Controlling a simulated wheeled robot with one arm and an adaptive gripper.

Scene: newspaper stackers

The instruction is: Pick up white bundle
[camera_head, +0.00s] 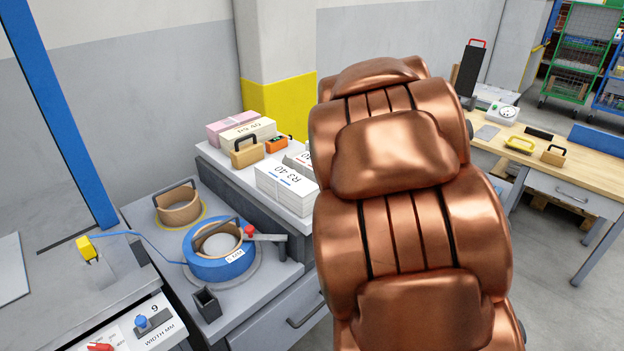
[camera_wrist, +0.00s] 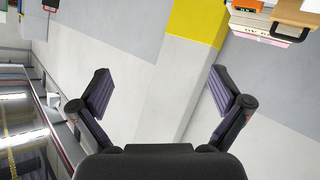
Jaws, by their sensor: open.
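The white bundle (camera_head: 284,187) is a stack of white sheets with printed text on top, lying on the grey raised shelf left of my copper arm in the head view. A second white stack (camera_head: 299,159) lies just behind it, partly hidden by my arm. In the wrist view my gripper (camera_wrist: 160,84) is open and empty, with its two dark fingers spread wide against the wall. The gripper does not show in the head view. I cannot make out the white bundle in the wrist view.
Behind the bundle are a cream bundle (camera_head: 248,132), a pink bundle (camera_head: 230,124), a wooden block with a handle (camera_head: 246,154) and an orange device (camera_head: 278,144). A wooden table (camera_head: 590,180) is at right.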

